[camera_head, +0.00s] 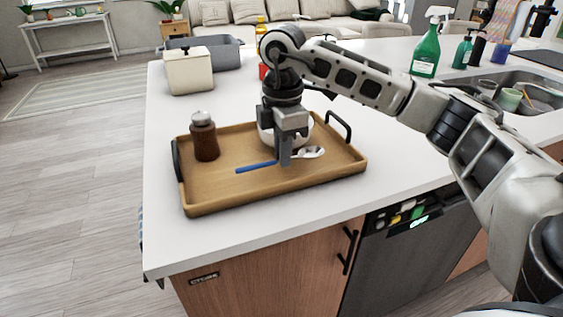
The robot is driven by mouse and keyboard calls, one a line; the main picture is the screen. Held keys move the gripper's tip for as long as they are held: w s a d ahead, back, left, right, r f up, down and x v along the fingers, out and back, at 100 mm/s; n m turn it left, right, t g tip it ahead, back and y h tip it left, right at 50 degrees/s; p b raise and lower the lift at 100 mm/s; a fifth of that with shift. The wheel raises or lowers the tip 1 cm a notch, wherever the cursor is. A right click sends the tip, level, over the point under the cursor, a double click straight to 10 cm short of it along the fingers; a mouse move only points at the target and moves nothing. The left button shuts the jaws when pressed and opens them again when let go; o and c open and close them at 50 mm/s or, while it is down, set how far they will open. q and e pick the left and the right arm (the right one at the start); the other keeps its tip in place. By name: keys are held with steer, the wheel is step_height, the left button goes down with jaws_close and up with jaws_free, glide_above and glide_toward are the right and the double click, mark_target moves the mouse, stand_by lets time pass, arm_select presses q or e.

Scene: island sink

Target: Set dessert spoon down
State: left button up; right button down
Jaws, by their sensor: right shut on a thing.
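The dessert spoon (257,167) has a blue handle pointing left and a shiny metal bowl to the right. It is over the wooden tray (215,195) on the white island top. My right gripper (286,160) points down and is shut on the spoon near its middle. I cannot tell whether the spoon touches the tray's floor. A white bowl (302,136) is behind the gripper, partly hidden by it. My left gripper is not in view.
A brown shaker (205,140) stands on the tray's left part. Black handles rise at the tray's ends. A cream canister (188,72) and a grey bin (222,52) stand behind. A green spray bottle (426,52) and the sink (520,95) are at right. The tray's front left is clear.

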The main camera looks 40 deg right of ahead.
step_height(320, 180, down, 3)
steer(key=shift+w+f, duration=0.15)
steer(key=shift+f, duration=0.2)
steer(key=c, duration=1.5)
jaws_free()
steer(key=shift+o, duration=0.2)
